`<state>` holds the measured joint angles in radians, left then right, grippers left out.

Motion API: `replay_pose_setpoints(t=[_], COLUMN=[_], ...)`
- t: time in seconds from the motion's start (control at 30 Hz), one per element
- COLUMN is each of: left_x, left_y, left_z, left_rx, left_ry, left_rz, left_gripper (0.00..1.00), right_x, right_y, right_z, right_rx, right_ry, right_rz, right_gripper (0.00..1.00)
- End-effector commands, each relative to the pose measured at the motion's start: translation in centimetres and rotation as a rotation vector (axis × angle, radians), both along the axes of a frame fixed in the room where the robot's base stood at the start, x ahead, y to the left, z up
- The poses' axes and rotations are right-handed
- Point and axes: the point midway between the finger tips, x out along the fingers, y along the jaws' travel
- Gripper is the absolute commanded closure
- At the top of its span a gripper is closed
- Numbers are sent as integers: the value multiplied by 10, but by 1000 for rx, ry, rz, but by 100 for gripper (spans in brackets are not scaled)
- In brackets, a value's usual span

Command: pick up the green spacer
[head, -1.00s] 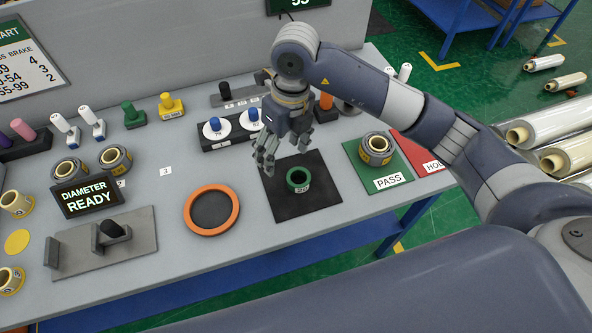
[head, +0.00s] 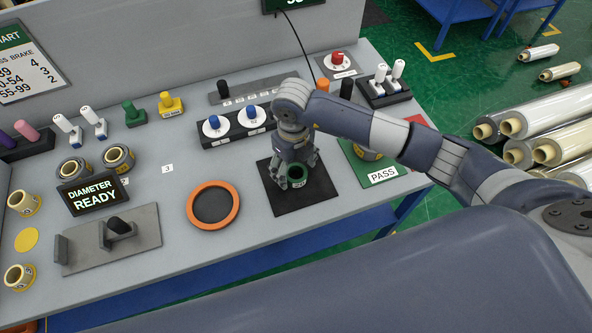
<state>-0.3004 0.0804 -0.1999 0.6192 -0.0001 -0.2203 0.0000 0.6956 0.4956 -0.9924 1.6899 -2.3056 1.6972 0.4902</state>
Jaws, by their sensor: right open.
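The green spacer (head: 297,181), a short ring with a white label, stands on the black square mat (head: 308,203) on the bench. My right gripper (head: 292,178) points down at the spacer, its fingers open around or just behind it. The fingers cover part of the spacer's far and left sides, and I cannot tell whether they touch it. My left gripper is not in view.
An orange ring (head: 213,227) lies left of the mat. The green PASS mat (head: 383,176) with a roll partly under my arm is to the right. Two blue-knobbed dials (head: 252,121) stand behind. The "DIAMETER READY" display (head: 92,194) is at left.

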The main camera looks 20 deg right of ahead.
Motion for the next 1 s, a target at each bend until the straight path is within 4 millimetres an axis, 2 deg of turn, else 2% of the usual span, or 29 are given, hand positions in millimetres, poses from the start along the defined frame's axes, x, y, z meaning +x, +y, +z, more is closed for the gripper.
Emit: replay_pose_setpoints(t=[0.23,0.27,0.43,0.83,1.0], left_x=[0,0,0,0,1], left_y=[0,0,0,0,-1], left_z=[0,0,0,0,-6], left_rx=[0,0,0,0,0], left_ry=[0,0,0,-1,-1], left_rz=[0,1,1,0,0], left_gripper=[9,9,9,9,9], right_x=[0,0,0,1,1], right_y=[1,1,0,0,0], right_z=[-4,-4,-3,-2,6], right_rx=[2,2,2,2,1], right_ry=[-1,-1,-1,-1,-4], right_rz=[1,1,0,0,-1], right_gripper=[31,33,71,71,71])
